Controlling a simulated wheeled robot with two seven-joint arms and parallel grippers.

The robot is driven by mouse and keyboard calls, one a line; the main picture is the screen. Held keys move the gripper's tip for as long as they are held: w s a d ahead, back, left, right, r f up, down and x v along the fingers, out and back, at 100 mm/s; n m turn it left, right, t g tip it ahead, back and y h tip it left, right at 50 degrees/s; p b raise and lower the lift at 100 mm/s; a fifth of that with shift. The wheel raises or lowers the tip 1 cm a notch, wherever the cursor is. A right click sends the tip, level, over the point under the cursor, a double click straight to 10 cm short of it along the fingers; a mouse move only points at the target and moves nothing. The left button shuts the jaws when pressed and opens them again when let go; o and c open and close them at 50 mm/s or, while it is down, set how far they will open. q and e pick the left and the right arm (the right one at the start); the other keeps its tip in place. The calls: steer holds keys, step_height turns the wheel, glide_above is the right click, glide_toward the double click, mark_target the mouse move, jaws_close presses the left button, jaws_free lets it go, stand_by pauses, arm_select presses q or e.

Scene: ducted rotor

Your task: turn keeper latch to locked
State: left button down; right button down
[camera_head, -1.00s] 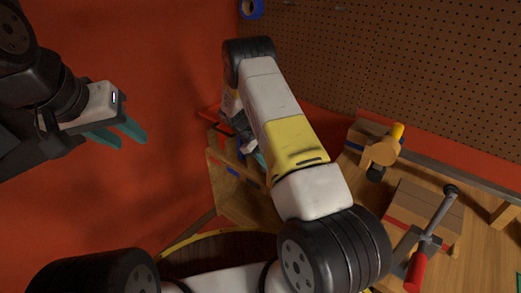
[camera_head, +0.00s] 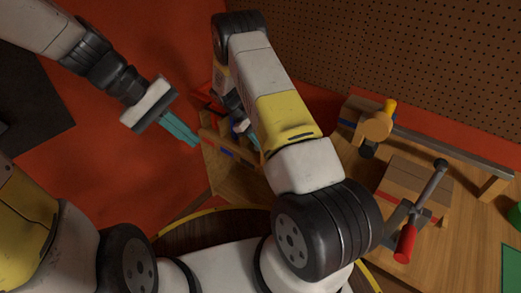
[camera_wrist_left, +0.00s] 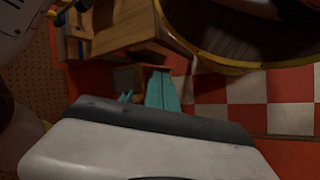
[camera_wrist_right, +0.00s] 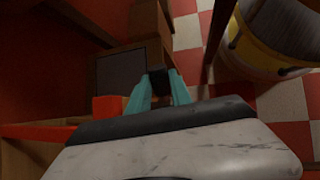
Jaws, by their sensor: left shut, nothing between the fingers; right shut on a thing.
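My left gripper (camera_head: 182,130) is shut and empty, its teal fingers in the air left of the wooden bench section with bins. The fingers also show in the left wrist view (camera_wrist_left: 150,92). My right gripper is mostly behind my right arm in the head view. In the right wrist view its teal fingertips (camera_wrist_right: 158,92) are shut on a small dark piece (camera_wrist_right: 158,77), which may be the keeper latch; its turn position cannot be told. A dark square panel in a wooden frame (camera_wrist_right: 121,71) stands just left of it.
A wooden clamp block with a yellow peg (camera_head: 372,125) and a red-handled lever tool (camera_head: 405,243) are on the bench at the right. A yellow-rimmed round drum (camera_wrist_right: 268,66) stands near the right gripper. A pegboard wall (camera_head: 410,70) is behind the bench.

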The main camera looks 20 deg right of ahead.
steer(key=shift+w, duration=0.1)
arm_select(q)
steer(key=w+d+f+n+h, duration=0.9)
steer(key=d+f+n+h, duration=0.25)
steer(key=d+f, duration=0.25)
step_height(320, 180, down, 22)
steer(key=w+d+n+t+y, duration=0.1)
steer(key=n+t+y, duration=0.1)
steer(key=n+t, duration=0.6)
steer(key=w+d+n+t+y, duration=0.2)
steer(key=n+t, duration=0.3)
steer(key=n, duration=0.6)
steer(key=w+d+r, duration=0.3)
steer(key=w+d, duration=0.3)
steer(key=w, duration=0.2)
steer(key=shift+w+d+r, duration=0.2)
